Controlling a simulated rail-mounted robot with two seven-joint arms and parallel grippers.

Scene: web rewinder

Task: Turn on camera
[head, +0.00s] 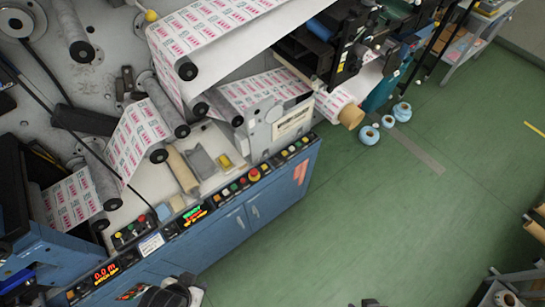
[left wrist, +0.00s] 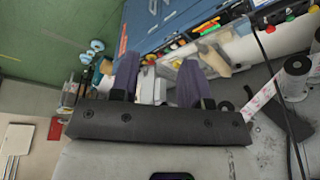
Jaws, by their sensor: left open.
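The rewinder's blue front carries a long control panel (head: 220,197) with coloured buttons, a red emergency stop knob (head: 254,175) and lit displays, one (head: 193,215) green and orange, one (head: 106,272) red. No control is readable as the camera switch, and I cannot pick out a camera. My left gripper (head: 172,293) is at the bottom edge of the head view, in front of the panel and apart from it. In the left wrist view its two fingers (left wrist: 157,80) are spread and empty. A small dark part at the head view's bottom edge may be my right gripper.
Printed web (head: 135,140) runs over several rollers above the panel. Blue rolls (head: 370,135) stand on the green floor (head: 370,225) beside the machine. A dark rack (head: 515,285) stands at the lower right.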

